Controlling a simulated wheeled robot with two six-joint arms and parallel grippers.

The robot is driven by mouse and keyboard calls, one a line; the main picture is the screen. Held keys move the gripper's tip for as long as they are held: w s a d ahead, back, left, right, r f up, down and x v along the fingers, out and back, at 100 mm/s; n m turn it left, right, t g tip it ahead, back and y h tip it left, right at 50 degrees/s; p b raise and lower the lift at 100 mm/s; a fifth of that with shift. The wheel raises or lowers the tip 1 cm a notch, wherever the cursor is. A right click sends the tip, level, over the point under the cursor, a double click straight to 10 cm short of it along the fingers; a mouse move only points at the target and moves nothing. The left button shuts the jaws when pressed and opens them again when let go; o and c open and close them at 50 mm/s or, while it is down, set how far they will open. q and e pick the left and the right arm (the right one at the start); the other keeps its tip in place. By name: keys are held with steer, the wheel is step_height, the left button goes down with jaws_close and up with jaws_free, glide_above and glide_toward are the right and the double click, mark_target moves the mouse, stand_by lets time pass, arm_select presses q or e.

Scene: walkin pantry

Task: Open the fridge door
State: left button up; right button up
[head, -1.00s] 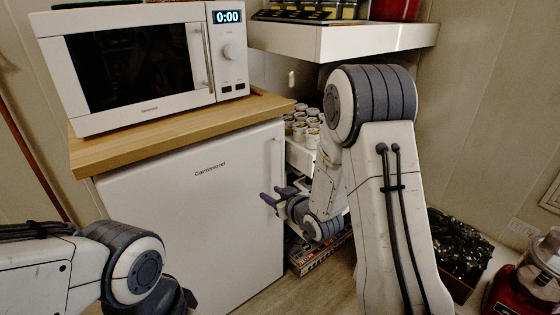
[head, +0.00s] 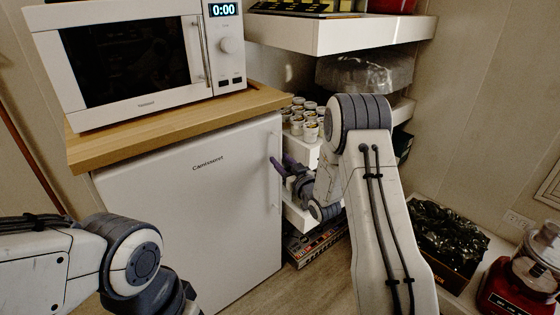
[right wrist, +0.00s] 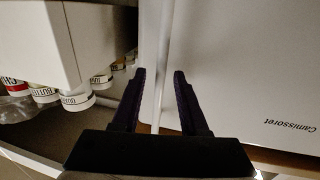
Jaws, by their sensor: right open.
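The white fridge (head: 190,225) stands under a wooden worktop, with its door shut. Its thin white vertical handle (head: 279,198) is along the door's right edge. My right gripper (head: 280,163) is open at the upper half of the handle. In the right wrist view the handle (right wrist: 163,65) runs between the two dark fingers of my right gripper (right wrist: 160,75), with a gap showing on both sides. The fridge door (right wrist: 250,70) fills the right of that view. My left arm comes in at the lower left of the head view, and its gripper fingers are not seen.
A microwave (head: 135,60) stands on the wooden worktop (head: 170,125). Right of the fridge are shelves with several small jars (head: 305,120) and a box (head: 318,243) on the floor. A crate of dark bags (head: 445,240) and a red appliance (head: 520,275) are at the right.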

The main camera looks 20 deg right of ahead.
steer(key=shift+w+a, duration=0.1)
steer(key=shift+w, duration=0.5)
jaws_close()
stand_by(1.1)
